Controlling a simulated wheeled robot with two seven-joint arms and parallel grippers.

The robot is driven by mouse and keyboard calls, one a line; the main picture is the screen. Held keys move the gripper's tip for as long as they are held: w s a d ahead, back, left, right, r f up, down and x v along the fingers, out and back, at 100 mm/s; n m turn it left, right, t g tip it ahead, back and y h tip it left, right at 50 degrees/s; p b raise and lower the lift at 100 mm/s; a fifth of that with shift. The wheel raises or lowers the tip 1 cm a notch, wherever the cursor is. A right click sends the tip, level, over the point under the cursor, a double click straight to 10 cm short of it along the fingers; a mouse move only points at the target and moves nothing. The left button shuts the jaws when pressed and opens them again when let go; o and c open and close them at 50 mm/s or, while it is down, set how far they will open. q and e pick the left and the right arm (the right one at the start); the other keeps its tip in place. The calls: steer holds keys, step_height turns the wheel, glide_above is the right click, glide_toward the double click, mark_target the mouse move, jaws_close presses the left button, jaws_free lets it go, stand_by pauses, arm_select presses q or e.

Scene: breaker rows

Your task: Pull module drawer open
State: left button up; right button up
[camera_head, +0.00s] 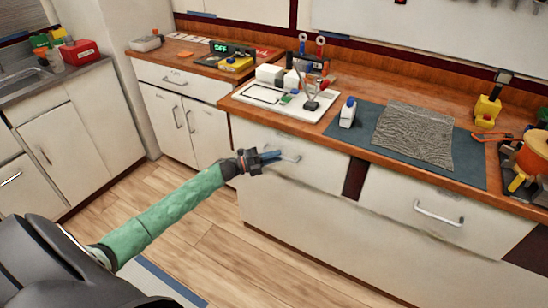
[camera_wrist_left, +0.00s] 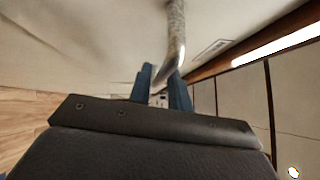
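The module drawer (camera_head: 313,166) is a wide off-white front under the wooden counter, flush with the cabinet. Its silver bar handle (camera_head: 290,158) also shows in the left wrist view (camera_wrist_left: 175,38), coming down from the top to my fingers. My left gripper (camera_head: 270,155) is at the left part of this handle. In the left wrist view its two blue fingers (camera_wrist_left: 161,85) stand a little apart, with the handle's lower end at the gap. The handle overlaps the right finger there, so I cannot tell whether they clamp it. My right gripper is not in view.
A second drawer with a handle (camera_head: 438,214) is to the right. On the counter are a white tray (camera_head: 240,98), a blue-grey mat (camera_head: 375,148), a grey textured sheet (camera_head: 413,135) and an orange pot (camera_head: 535,155).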

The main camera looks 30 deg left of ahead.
arm_select(q)
jaws_close()
steer(key=shift+s, duration=0.1)
